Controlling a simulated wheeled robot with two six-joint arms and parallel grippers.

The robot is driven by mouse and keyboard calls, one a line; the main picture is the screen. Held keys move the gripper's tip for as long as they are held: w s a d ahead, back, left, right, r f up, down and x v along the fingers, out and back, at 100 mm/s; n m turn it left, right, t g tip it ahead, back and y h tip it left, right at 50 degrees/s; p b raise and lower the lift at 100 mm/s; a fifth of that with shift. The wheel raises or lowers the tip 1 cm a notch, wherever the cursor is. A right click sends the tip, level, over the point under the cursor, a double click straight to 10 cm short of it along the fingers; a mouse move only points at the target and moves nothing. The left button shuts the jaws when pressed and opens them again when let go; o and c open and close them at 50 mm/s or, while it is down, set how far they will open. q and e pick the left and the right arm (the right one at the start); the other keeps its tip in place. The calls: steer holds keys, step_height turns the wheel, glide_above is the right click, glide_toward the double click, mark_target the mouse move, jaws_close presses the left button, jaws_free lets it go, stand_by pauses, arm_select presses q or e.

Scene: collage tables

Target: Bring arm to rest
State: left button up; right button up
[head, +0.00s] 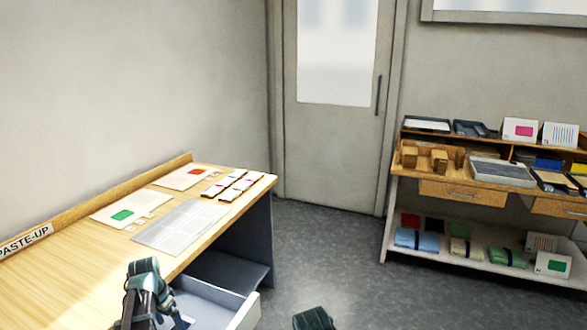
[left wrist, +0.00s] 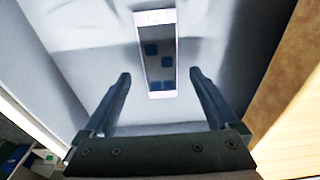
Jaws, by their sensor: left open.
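My left arm (head: 148,290) comes in at the lower left of the head view, in front of the paste-up table (head: 60,265) and beside its open drawer (head: 238,308). In the left wrist view my left gripper (left wrist: 159,74) is open, with both fingers apart and nothing between them. A narrow pale packet with dark blue squares (left wrist: 155,32) shows beyond the fingers, against a whitish surface. The gripper's distance from it cannot be told. A dark green part of my own body (head: 314,318) shows at the bottom edge of the head view.
A stocked shelf unit (head: 462,190) stands at right by a closed door (head: 333,140). Floor (head: 335,255) between them is clear.

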arm_select(q)
steer(key=s, duration=0.4)
steer(key=s+a+r+p, duration=0.1)
steer(key=s, duration=0.4)
steer(key=s+r, duration=0.1)
steer(key=s, duration=0.3)
steer(key=shift+s+a+r, duration=0.1)
steer(key=shift+s+a, duration=0.1)
steer(key=shift+a, duration=0.1)
